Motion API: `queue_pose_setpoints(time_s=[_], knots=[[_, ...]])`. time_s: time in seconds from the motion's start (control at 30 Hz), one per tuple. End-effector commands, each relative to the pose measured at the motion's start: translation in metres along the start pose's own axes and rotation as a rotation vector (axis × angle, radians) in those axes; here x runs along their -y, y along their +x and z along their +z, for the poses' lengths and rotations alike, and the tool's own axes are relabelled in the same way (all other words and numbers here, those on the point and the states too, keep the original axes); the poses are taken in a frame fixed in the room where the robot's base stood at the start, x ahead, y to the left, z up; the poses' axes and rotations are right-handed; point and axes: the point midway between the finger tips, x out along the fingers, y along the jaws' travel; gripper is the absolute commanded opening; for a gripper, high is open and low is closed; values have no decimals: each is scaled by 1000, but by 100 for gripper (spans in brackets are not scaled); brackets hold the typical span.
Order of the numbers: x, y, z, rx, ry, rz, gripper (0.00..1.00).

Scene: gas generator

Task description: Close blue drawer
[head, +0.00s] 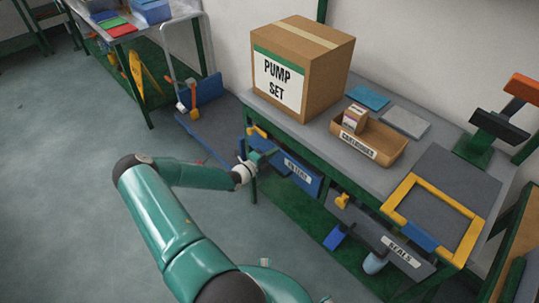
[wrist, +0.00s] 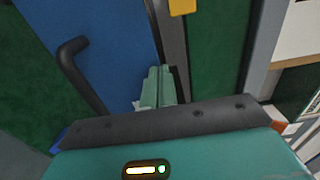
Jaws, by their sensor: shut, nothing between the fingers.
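The blue drawer (head: 298,172) hangs under the grey workbench top in the head view, with a white label on its front. How far it stands out is hard to tell. Its blue surface (wrist: 112,35) fills the upper left of the wrist view, with a black bar handle (wrist: 75,70) on it. My gripper (head: 268,156) is at the left end of the drawer front. In the wrist view its green fingers (wrist: 158,88) are together and empty, over the drawer's edge beside a dark grey strip. Contact with the drawer cannot be told.
The workbench (head: 285,108) carries a large "PUMP SET" box (head: 325,68), a cardboard tray (head: 385,150) and a yellow frame (head: 410,185). A grey drawer labelled "SEALS" (head: 375,232) is to the right. A blue trolley (head: 205,122) stands at the left. Floor at left is clear.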

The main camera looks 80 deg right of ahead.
Motion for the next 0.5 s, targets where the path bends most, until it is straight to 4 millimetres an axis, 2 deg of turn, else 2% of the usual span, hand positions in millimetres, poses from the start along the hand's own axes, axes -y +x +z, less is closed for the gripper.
queue_pose_setpoints(time_s=[0.07, 0.27, 0.37, 0.5], knots=[[4, 8, -1, -2, 0, -3, 0], [3, 1, 0, 0, 0, -1, 0], [3, -12, 0, 1, 1, -2, 0], [2, -38, -2, 1, 1, -2, 0]])
